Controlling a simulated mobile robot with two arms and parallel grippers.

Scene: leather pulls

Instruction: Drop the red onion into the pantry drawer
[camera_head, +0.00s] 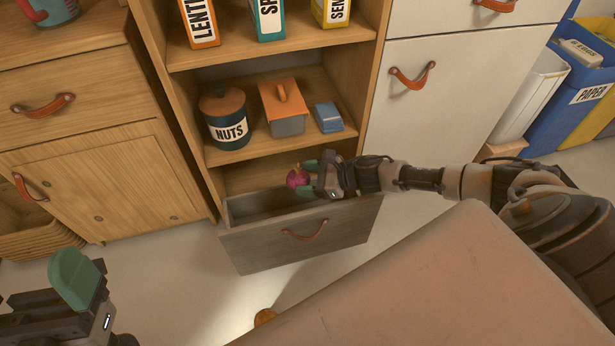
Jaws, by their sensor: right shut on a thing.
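The red onion (296,178) is a small magenta ball. My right gripper (303,176) is shut on it and holds it over the open pantry drawer. The pantry drawer (299,242) is grey wood with a leather pull on its front, pulled out at the bottom of the shelf unit. Part of its inside is hidden by the gripper and the front. My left gripper (84,290) is at the lower left, away from the drawer; only part of it shows, and its jaw gap cannot be made out.
Above the drawer, a shelf holds a nuts canister (225,119), an orange-lidded box (284,107) and a blue dish (328,117). Wooden cabinets stand left, a white cabinet (421,90) right. A blue paper bin (563,110) is far right.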

